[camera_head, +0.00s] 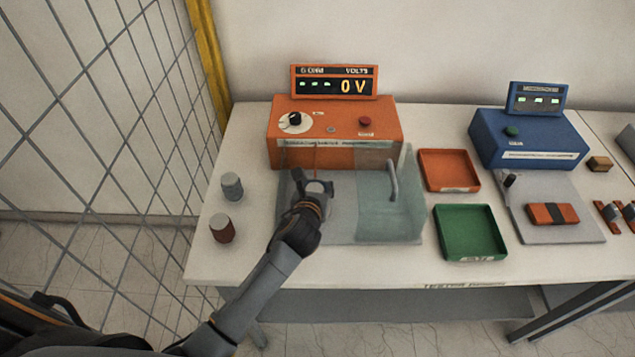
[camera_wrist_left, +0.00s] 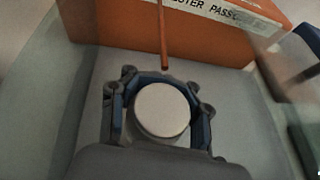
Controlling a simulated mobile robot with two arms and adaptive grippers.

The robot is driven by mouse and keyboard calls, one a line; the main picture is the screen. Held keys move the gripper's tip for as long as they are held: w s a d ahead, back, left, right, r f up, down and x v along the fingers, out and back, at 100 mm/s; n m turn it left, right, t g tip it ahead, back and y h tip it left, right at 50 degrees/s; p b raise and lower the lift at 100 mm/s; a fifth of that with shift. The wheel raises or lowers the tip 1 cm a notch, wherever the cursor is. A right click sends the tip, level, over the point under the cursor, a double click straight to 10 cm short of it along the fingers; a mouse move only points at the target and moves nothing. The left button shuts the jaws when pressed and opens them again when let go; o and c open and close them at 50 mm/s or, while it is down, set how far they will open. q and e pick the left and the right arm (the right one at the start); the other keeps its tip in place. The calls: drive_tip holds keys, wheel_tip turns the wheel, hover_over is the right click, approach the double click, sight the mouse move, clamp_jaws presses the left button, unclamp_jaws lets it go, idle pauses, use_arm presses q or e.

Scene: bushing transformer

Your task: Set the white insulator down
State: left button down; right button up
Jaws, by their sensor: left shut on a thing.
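My left gripper (camera_head: 318,187) reaches in over the clear-walled test bay in front of the orange tester (camera_head: 335,125). In the left wrist view the left gripper (camera_wrist_left: 160,115) is shut on the white insulator (camera_wrist_left: 162,110), whose round pale top shows between the fingers. A thin copper-coloured rod (camera_wrist_left: 162,35) points down just beyond the insulator, and I cannot tell whether they touch. The insulator's lower part is hidden, so I cannot tell whether it rests on the bay floor. My right gripper is not in view.
A grey cylinder (camera_head: 231,186) and a brown one (camera_head: 222,229) stand at the table's left. The sliding clear cover (camera_head: 405,205) with a handle stands right of my gripper. An orange tray (camera_head: 448,170), a green tray (camera_head: 470,232) and a blue device (camera_head: 528,140) lie further right.

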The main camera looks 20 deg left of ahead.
use_arm(q)
drive_tip(key=c, duration=0.6)
unclamp_jaws()
drive_tip(key=shift+f, duration=0.1)
drive_tip(key=shift+c, duration=0.2)
drive_tip(key=v, duration=1.2)
drive_tip(key=shift+r+b, duration=0.2)
drive_tip(key=shift+b, duration=0.25)
drive_tip(key=shift+s+f, duration=0.1)
